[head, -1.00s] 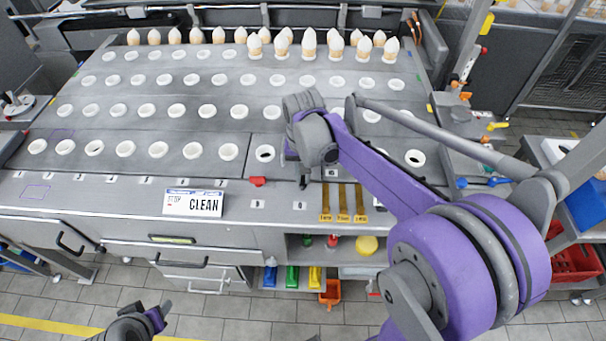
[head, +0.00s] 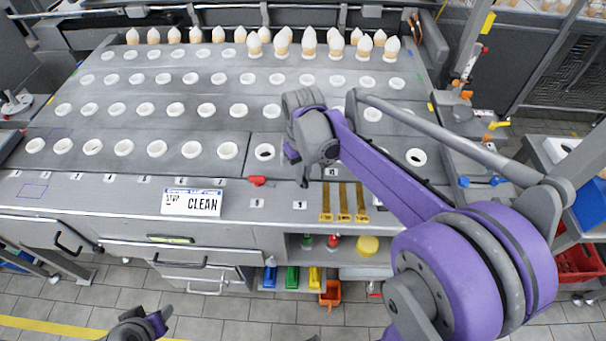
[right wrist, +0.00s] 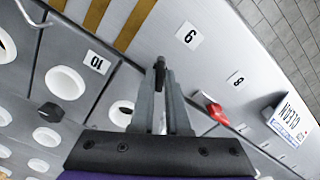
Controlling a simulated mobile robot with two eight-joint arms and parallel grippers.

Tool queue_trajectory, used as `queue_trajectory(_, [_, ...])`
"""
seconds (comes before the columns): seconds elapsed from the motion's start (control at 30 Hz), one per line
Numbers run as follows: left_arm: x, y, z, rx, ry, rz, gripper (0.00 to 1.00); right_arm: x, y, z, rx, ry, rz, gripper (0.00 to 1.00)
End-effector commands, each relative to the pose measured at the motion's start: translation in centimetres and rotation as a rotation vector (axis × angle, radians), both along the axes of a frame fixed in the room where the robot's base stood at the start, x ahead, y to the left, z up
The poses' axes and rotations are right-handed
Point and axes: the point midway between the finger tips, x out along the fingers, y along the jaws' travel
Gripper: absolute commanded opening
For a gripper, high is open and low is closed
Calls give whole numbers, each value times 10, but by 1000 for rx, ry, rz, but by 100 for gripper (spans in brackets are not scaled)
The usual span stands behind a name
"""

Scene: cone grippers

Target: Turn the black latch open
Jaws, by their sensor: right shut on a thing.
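The black latch (right wrist: 160,66) shows in the right wrist view as a small dark piece between the fingertips, on the grey front panel. In the head view the black latch (head: 303,182) is a small dark upright shape just below my right wrist. My right gripper (right wrist: 162,78) is shut on it, the two fingers converging at their tips. The fingers hide part of the latch, so its exact angle is hard to tell. My left gripper (head: 146,325) is at the bottom edge of the head view, away from the panel; its fingers are unclear.
A red latch (head: 257,181) sits to the left on the same panel. A STOP CLEAN sign (head: 193,202) is further left. Rows of white cups (head: 227,151) and a row of filled cones (head: 307,45) lie behind.

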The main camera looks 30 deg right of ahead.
Motion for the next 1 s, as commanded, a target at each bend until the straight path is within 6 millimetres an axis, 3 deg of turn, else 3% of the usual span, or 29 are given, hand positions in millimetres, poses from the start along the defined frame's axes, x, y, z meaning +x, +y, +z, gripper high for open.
queue_trajectory(0.6, [-3, 0, -10, 0, 7, 0, 50, 0, 0, 0, -1, 0, 576, 0])
queue_trajectory(1.0, [-4, 0, -12, 0, 8, 0, 50, 0, 0, 0, -1, 0, 834, 0])
